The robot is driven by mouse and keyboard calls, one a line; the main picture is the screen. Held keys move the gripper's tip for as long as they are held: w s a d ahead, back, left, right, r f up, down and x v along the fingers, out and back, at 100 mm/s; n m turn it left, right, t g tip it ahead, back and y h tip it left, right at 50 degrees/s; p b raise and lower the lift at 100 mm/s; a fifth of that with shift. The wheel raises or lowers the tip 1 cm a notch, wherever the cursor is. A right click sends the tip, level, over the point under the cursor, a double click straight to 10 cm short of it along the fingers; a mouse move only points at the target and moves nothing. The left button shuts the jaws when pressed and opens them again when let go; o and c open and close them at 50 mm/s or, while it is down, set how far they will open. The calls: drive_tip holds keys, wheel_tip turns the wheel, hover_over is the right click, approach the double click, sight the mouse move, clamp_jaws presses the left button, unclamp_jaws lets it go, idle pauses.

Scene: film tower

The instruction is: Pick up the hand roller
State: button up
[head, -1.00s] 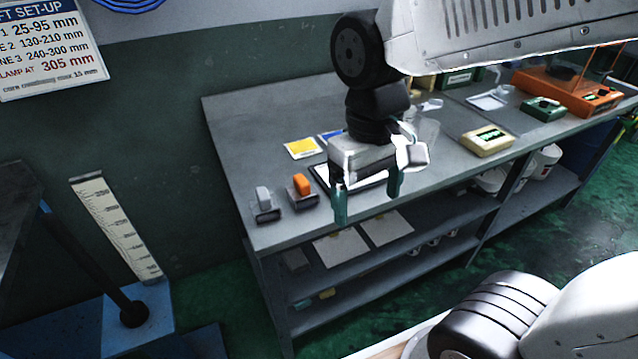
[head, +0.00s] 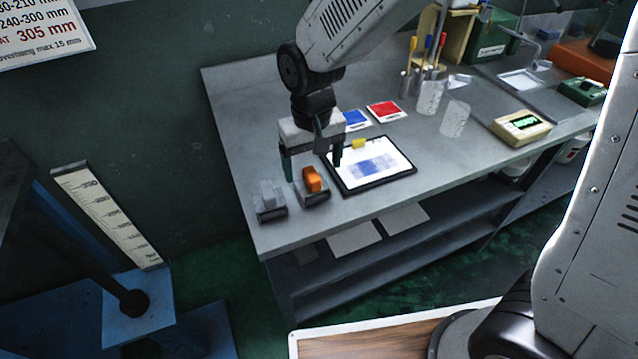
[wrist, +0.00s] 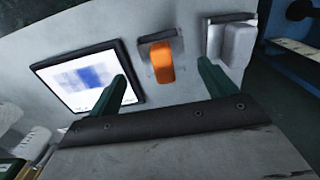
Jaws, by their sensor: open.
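Two small handled tools sit on the bench's near left corner, each on a dark grey base: one orange (head: 313,180), one light grey (head: 269,196). I cannot tell for sure which is the hand roller. My gripper (head: 312,168) is open and empty, pointing down just above and behind the orange one. In the wrist view, the orange tool (wrist: 162,62) shows ahead, between the lines of the two fingers, apart from both. The light grey tool (wrist: 238,46) lies beyond the right finger.
A black-framed board (head: 378,187) with a blue print and a yellow piece lies right of the orange tool. Blue and red cards (head: 386,111), clear cups (head: 454,118) and a beige meter (head: 521,127) stand further right. The bench (head: 235,125) is clear at left.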

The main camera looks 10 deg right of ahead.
sight(311, 172)
drive_tip(key=f, duration=0.4)
drive_tip(key=shift+s+a+f, duration=0.1)
drive_tip(key=shift+a+f, duration=0.1)
drive_tip(key=shift+f, duration=0.2)
drive_tip(key=c, duration=1.2)
drive_tip(key=shift+r, duration=0.15)
